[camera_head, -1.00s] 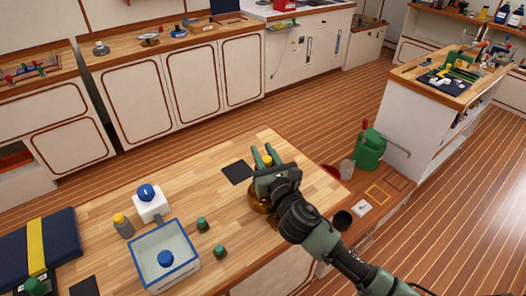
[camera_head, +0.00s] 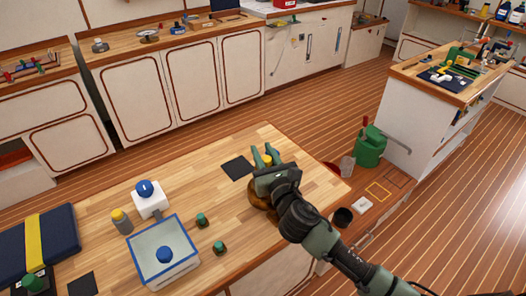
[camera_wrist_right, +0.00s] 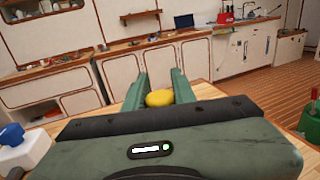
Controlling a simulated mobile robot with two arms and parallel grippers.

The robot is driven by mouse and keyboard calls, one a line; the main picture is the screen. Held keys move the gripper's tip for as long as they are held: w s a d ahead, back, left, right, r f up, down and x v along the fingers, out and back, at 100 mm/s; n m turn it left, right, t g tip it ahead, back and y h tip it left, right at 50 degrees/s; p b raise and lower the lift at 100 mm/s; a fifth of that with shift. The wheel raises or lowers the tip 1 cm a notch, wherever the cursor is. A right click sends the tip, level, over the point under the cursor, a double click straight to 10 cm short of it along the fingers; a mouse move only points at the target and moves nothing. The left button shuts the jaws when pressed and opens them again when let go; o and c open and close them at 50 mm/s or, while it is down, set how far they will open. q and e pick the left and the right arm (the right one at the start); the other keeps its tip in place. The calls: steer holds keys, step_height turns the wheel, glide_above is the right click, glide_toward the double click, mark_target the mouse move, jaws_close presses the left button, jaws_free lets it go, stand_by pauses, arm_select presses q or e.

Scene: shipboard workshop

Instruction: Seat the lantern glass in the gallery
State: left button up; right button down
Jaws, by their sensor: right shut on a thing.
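My right gripper (camera_head: 266,157) reaches over the wooden bench (camera_head: 300,172) with its two green fingers pointing away from me. It is shut on a yellow, round-topped thing (camera_head: 267,160), which also shows between the fingers in the right wrist view (camera_wrist_right: 159,98). I cannot tell whether this is the lantern glass or a part of it; its lower part is hidden. A brown-amber round piece (camera_head: 257,196), perhaps the lantern base with the gallery, shows partly under the gripper body. Whether the held thing touches it is hidden. My left gripper is not in view.
A dark square mat (camera_head: 237,168) lies left of my gripper. A blue-rimmed tray (camera_head: 189,268), two small green-topped pieces (camera_head: 201,220), a white blue-capped bottle (camera_head: 150,203) and a grey yellow-capped bottle (camera_head: 122,222) stand further left. A green can (camera_head: 369,148) is beyond the right end.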

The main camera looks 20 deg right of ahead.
mark_target(269, 164)
steer(key=shift+f, duration=0.15)
steer(key=c, duration=1.1)
jaws_free()
steer(key=shift+s, duration=0.3)
steer(key=s+b, duration=0.1)
steer(key=s, duration=0.6)
steer(key=shift+s+d, duration=0.1)
steer(key=shift+d, duration=0.1)
